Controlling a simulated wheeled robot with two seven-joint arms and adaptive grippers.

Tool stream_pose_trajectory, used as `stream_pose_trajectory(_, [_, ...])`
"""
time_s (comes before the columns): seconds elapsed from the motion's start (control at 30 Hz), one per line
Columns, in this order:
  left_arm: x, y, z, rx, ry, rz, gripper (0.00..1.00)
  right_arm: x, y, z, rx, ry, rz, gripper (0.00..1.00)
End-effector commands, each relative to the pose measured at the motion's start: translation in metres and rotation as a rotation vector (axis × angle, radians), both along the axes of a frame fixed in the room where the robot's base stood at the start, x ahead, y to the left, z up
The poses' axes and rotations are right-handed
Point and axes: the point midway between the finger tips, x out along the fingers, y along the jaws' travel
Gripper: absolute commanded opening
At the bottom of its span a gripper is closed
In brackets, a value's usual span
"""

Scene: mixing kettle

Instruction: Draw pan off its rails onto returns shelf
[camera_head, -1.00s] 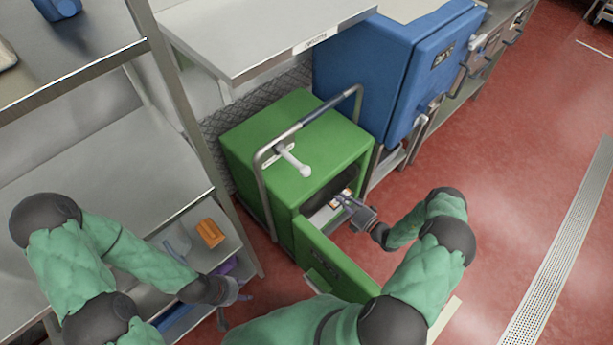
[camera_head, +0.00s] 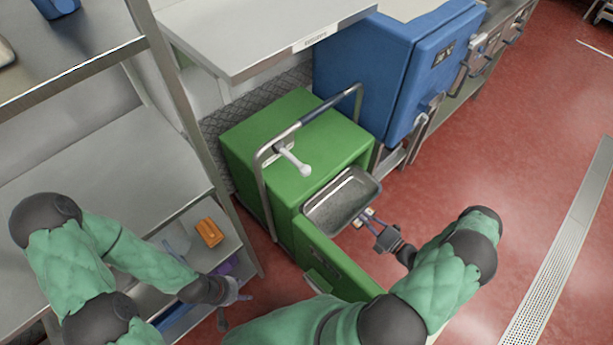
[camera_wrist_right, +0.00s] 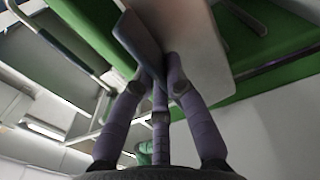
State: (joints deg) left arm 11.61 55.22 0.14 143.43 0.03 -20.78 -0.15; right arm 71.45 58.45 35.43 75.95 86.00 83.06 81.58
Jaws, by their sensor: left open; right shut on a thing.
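The grey metal pan (camera_head: 345,203) sticks well out of the front opening of the green cabinet (camera_head: 290,150); its back end is at the opening, and I cannot see the rails. My right gripper (camera_head: 367,217) is shut on the pan's front edge. In the right wrist view, the fingers (camera_wrist_right: 160,85) close on a flat plate at the pan's underside (camera_wrist_right: 185,40). My left gripper (camera_head: 240,292) is open and empty, low at the left beside the lower shelf. A steel shelf (camera_head: 260,40) with a label, too small to read, stands above and behind the green cabinet.
The green cabinet's door (camera_head: 330,262) stands open below the pan. A bent metal handle (camera_head: 305,122) arches over the cabinet top. A blue cabinet (camera_head: 390,70) stands behind it. An orange block (camera_head: 209,232) lies on the lower left shelf. Red floor (camera_head: 500,160) is free at the right.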

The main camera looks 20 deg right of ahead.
Motion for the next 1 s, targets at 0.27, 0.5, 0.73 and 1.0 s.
stream_pose_trajectory(0.27, [0.0,0.0,-0.004,0.0,0.0,0.0,0.46,-0.03,-0.013,0.0,0.001,-0.002,-0.002,0.0])
stream_pose_trajectory(0.5, [0.0,0.0,-0.008,0.0,0.0,0.0,0.46,-0.054,-0.023,0.0,-0.001,-0.003,-0.002,0.0])
stream_pose_trajectory(0.73, [0.0,0.0,-0.009,0.0,0.0,0.0,0.46,-0.064,-0.026,0.001,0.001,-0.003,0.001,0.0])
stream_pose_trajectory(1.0, [0.0,0.0,-0.009,0.0,0.0,0.0,0.46,-0.064,-0.026,0.001,0.001,-0.003,0.001,0.0])
